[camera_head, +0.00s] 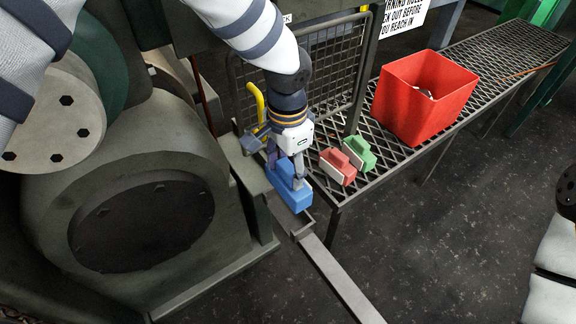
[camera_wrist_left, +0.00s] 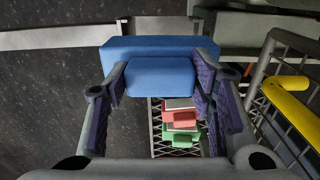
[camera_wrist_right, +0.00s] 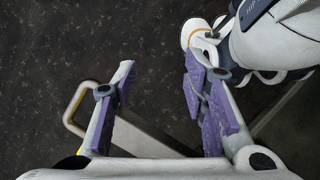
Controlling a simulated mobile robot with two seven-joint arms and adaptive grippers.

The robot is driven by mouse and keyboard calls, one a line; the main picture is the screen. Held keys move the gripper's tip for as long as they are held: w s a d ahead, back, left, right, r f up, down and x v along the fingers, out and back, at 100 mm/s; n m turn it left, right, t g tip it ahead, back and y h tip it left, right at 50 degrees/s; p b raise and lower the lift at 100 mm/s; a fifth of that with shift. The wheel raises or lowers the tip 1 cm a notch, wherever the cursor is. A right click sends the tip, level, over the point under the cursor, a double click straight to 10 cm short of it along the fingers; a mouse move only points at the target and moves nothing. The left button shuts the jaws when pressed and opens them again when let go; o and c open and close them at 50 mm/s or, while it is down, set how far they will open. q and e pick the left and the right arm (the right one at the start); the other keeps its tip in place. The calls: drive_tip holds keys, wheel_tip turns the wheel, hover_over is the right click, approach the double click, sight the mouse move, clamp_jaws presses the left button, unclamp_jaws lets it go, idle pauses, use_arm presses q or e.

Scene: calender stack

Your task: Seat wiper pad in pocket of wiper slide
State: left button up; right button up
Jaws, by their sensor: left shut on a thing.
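In the left wrist view the blue pad (camera_wrist_left: 150,48) sits between the two purple-lined fingers. Whether the pad touches the slide, and the pocket itself, I cannot tell. A red pad (camera_head: 336,168) and a green pad (camera_head: 360,153) stand together on the mesh bench. My right gripper (camera_wrist_right: 157,78) is open and empty over the dark floor.
The mesh bench (camera_head: 490,62) runs to the upper right and carries an open red bin (camera_head: 420,100). A large grey machine housing (camera_head: 200,235) fills the left. A wire guard (camera_head: 325,75) with a yellow handle (camera_head: 257,103) stands behind my left gripper.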

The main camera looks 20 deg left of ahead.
sight(286, 188)
use_arm(q)
drive_tip(key=shift+s+a, duration=0.1)
wheel_tip(286, 188, down, 6)
drive_tip(key=shift+r+b, duration=0.1)
drive_tip(key=shift+b, duration=0.5)
use_arm(e)
drive_tip(key=shift+s+f+g, duration=0.3)
drive_tip(key=shift+s+f, duration=0.3)
drive_tip(key=shift+f, duration=0.05)
use_arm(q)
drive_tip(key=shift+p, duration=0.3)
use_arm(e)
drive_tip(key=shift+w+r, duration=0.3)
drive_tip(key=shift+s+f, duration=0.1)
idle(0.6)
use_arm(q)
drive_tip(key=shift+f, duration=0.5)
use_arm(e)
drive_tip(key=shift+s+f, duration=0.1)
use_arm(q)
drive_tip(key=shift+f+b, duration=0.85)
drive_tip(key=shift+f, duration=1.25)
use_arm(e)
drive_tip(key=shift+s+f, duration=0.7)
drive_tip(key=shift+f, duration=0.05)
use_arm(q)
drive_tip(key=o, duration=1.5)
drive_tip(key=shift+o, duration=0.2)
